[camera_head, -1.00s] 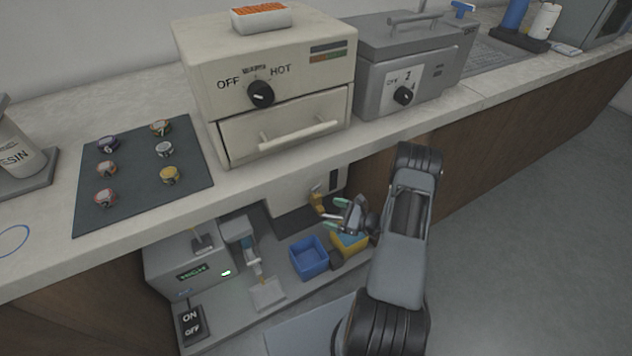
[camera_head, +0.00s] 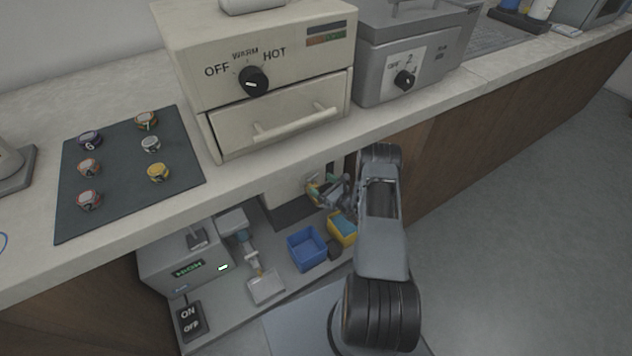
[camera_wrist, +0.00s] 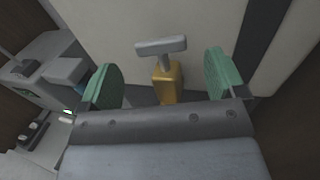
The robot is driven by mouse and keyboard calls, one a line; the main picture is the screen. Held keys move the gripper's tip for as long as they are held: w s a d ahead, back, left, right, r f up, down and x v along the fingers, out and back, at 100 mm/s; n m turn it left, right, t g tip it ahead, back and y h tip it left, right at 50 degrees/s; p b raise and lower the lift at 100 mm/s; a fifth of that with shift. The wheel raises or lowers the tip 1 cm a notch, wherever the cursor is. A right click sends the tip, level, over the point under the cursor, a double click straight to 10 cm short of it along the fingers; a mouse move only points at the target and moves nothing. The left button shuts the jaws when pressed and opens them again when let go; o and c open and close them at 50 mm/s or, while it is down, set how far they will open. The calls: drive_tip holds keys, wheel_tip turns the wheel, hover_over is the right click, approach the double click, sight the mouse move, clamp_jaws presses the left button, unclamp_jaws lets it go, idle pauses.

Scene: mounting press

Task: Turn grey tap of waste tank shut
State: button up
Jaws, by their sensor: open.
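The waste tank (camera_head: 284,192) is a pale box under the counter; its pale wall (camera_wrist: 205,25) fills the back of the wrist view. Its tap has a brass-yellow body (camera_wrist: 168,84) and a grey T-shaped handle (camera_wrist: 160,46), whose bar lies nearly crosswise in the wrist view. My gripper (camera_wrist: 161,82) is open, with one green-padded finger to each side of the tap and nothing held. The handle shows just beyond the fingertips, and neither pad visibly touches it. In the head view my gripper (camera_head: 326,190) is at the tank's front and largely hides the tap.
A grey device (camera_head: 180,265) and an ON/OFF switch (camera_head: 189,320) are further left. The counter's front edge (camera_head: 290,150) overhangs my gripper. Floor at right is clear.

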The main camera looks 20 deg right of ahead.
sight(314, 178)
drive_tip(key=shift+b+x, duration=0.3)
drive_tip(key=shift+x, duration=1.55)
drive_tip(key=shift+c, duration=0.3)
drive_tip(key=c, duration=0.9)
drive_tip(key=shift+o, duration=0.2)
drive_tip(key=shift+a+m+t+h, duration=0.2)
drive_tip(key=shift+m+t+h, duration=0.2)
drive_tip(key=shift+m+h, duration=1.1)
drive_tip(key=shift+h, duration=0.8)
